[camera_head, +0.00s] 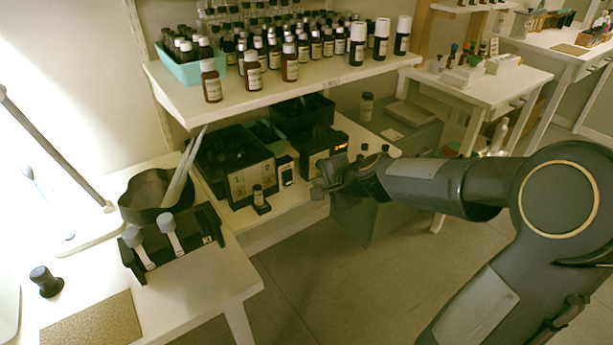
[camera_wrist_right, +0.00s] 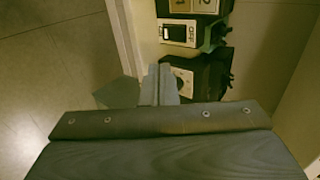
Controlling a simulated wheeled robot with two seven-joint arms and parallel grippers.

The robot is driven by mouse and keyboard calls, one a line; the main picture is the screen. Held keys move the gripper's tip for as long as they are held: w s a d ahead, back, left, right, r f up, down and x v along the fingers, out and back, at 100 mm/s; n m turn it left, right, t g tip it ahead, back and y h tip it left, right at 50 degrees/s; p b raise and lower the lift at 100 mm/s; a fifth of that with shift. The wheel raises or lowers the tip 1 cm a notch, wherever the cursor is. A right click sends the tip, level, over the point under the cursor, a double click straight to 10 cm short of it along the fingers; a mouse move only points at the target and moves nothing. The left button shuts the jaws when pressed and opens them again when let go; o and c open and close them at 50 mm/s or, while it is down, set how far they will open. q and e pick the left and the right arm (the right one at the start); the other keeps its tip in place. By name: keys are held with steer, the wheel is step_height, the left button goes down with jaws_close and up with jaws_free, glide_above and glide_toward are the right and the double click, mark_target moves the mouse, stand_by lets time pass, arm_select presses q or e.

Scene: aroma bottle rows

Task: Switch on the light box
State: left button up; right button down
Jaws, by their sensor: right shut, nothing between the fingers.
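In the right wrist view the switch unit (camera_wrist_right: 179,33) shows a rocker in a dark slot and the word OFF. I cannot tell which thing is the light box. My right gripper (camera_head: 318,190) is shut and empty, in front of the display box and to the right of the switch. In the wrist view its fingers (camera_wrist_right: 160,76) are below the switch, apart from it, partly covering a dark box. My left gripper is not in view.
The upper shelf (camera_head: 190,107) overhangs, full of bottles. A rack with two white-handled tools (camera_head: 170,235) and a dark bowl are at left. Open floor (camera_head: 330,285) lies in front.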

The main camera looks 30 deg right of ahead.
mark_target(288, 178)
arm_select(q)
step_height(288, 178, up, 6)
steer(key=p, duration=0.4)
arm_select(e)
steer(key=shift+w+g, duration=0.3)
steer(key=shift+g, duration=0.6)
